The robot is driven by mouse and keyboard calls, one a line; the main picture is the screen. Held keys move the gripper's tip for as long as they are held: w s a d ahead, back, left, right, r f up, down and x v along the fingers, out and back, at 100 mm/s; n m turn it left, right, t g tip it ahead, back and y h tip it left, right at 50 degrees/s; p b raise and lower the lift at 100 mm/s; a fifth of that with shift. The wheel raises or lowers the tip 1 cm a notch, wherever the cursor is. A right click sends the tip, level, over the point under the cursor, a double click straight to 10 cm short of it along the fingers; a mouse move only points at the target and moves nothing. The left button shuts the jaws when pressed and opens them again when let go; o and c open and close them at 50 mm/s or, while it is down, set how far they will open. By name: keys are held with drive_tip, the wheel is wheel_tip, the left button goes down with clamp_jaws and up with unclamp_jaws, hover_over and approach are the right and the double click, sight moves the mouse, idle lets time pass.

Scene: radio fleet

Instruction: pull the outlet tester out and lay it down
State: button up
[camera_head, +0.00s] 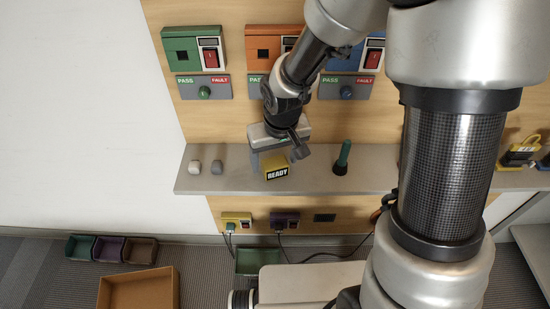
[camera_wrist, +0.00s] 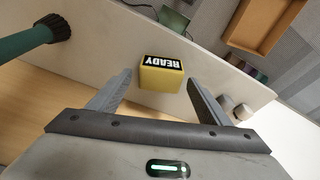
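No thing in view is clearly an outlet tester; I cannot tell which it is. Under the shelf, a yellow unit (camera_head: 237,219) and a purple unit (camera_head: 285,219) sit on the panel with dark cords hanging down. A dark socket plate (camera_head: 325,217) is to their right. My gripper (camera_head: 285,151) is over the shelf at a yellow block labelled READY (camera_head: 276,172). In the wrist view my gripper (camera_wrist: 158,78) is open and empty. The READY block (camera_wrist: 161,77) appears between the fingertips, with a gap on each side.
The grey shelf (camera_head: 240,184) also bears a green-handled brush (camera_head: 342,158) and two small knobs, one white (camera_head: 195,167) and one grey (camera_head: 217,167). Green, orange and blue PASS/FAULT stations hang above. A cardboard box (camera_head: 140,287) and small bins (camera_head: 110,249) are on the floor.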

drive_tip(key=p+v, duration=0.4)
drive_tip(key=v, duration=1.3)
drive_tip(key=shift+r+p, duration=0.2)
drive_tip(key=shift+p, duration=0.1)
drive_tip(key=shift+s, duration=0.1)
drive_tip(key=s+d+r+m+t, duration=0.3)
drive_tip(key=s+d+r, duration=0.7)
drive_tip(key=s+d, duration=0.15)
wheel_tip(320, 180, up, 15)
drive_tip(key=p, duration=1.5)
drive_tip(key=shift+s+a+h, duration=0.2)
drive_tip(key=shift+s+h, duration=0.05)
drive_tip(key=shift+h, duration=0.15)
drive_tip(key=shift+f, duration=0.1)
